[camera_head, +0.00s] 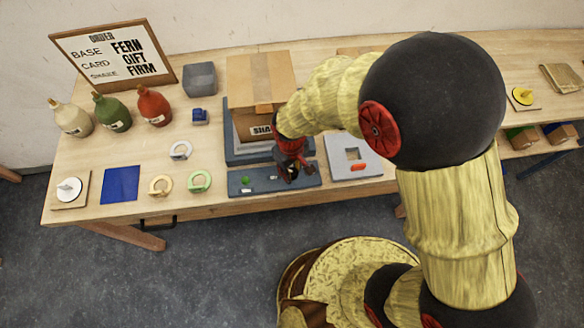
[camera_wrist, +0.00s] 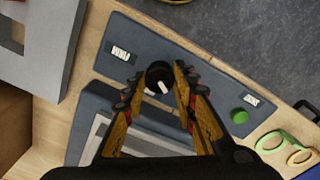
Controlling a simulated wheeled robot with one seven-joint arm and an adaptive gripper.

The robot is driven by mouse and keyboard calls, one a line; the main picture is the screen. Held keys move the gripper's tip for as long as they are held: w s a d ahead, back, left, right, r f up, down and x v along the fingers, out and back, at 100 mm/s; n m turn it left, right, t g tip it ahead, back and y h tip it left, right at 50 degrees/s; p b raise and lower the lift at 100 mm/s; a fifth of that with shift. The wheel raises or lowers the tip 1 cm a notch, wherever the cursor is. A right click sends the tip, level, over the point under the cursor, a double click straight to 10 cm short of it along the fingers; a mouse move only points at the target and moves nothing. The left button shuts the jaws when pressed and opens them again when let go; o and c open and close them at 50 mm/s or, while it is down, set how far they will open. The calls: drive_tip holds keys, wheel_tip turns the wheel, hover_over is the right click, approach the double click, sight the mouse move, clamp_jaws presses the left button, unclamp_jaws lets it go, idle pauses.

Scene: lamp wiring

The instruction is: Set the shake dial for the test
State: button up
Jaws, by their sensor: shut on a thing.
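The shake dial (camera_wrist: 158,76) is a round black knob with a white pointer mark on a dark blue panel (camera_wrist: 205,78). In the wrist view my gripper (camera_wrist: 158,84) has its fingers closed on either side of the dial. The pointer slants down to the right in that view; which setting it marks I cannot tell. A white label (camera_wrist: 121,53) sits on the panel, too small to read. A green button (camera_wrist: 240,116) is at the panel's other end. In the head view my gripper (camera_head: 288,174) covers the dial at the panel's right part.
An order sign (camera_head: 115,58) reads base fern, card gift, shake firm. A cardboard box (camera_head: 258,83) sits on the grey machine behind the panel. A grey plate (camera_head: 372,165) is to the right. Coloured rings, including a green one (camera_head: 200,181), lie to the left.

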sight(291, 172)
drive_tip(key=shift+n, duration=0.4)
drive_tip(key=o, duration=1.1)
drive_tip(key=shift+o, duration=0.3)
wheel_tip(291, 172, up, 12)
drive_tip(key=shift+s+a, duration=0.1)
idle(0.3)
